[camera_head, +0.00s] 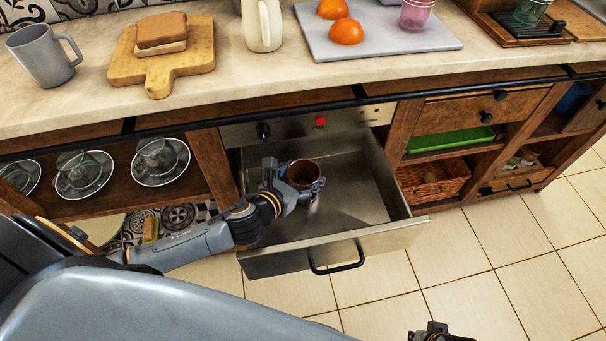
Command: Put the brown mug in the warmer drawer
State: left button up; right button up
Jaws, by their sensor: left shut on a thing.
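The brown mug (304,173) is inside the open steel warmer drawer (372,244), towards its left side, with its opening facing up. My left gripper (291,190) is shut on the mug at its left side, and its arm reaches in over the drawer's left wall. Whether the mug touches the drawer floor, I cannot tell. The drawer is pulled out below a panel with a black knob and a red light. Only a small part of my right gripper (436,332) shows at the bottom edge, and its fingers are not clear.
The counter above holds a grey mug (43,56), a cutting board (201,54) with bread, a cream pitcher (262,25) and a grey tray (437,39) with oranges. Glass-lidded dishes (160,161) stand on the shelf at left. The right part of the drawer is empty.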

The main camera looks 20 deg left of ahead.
pick_arm(q)
jog(key=o, duration=1.4)
jog(key=shift+f, duration=0.1)
pick_arm(e)
jog(key=shift+w+r, duration=0.1)
jog(key=shift+r, duration=0.05)
pick_arm(q)
jog(key=shift+s+r, duration=0.25)
jog(key=shift+s, duration=0.15)
jog(key=p+v, duration=0.1)
jog(key=v, duration=1)
jog(key=shift+p, duration=0.35)
pick_arm(e)
notch_tip(320, 180, down, 6)
jog(key=s, duration=0.1)
jog(key=shift+s, duration=0.3)
pick_arm(q)
jog(key=shift+s+a+r, duration=0.1)
jog(key=shift+a, duration=0.05)
pick_arm(e)
jog(key=shift+r, duration=0.1)
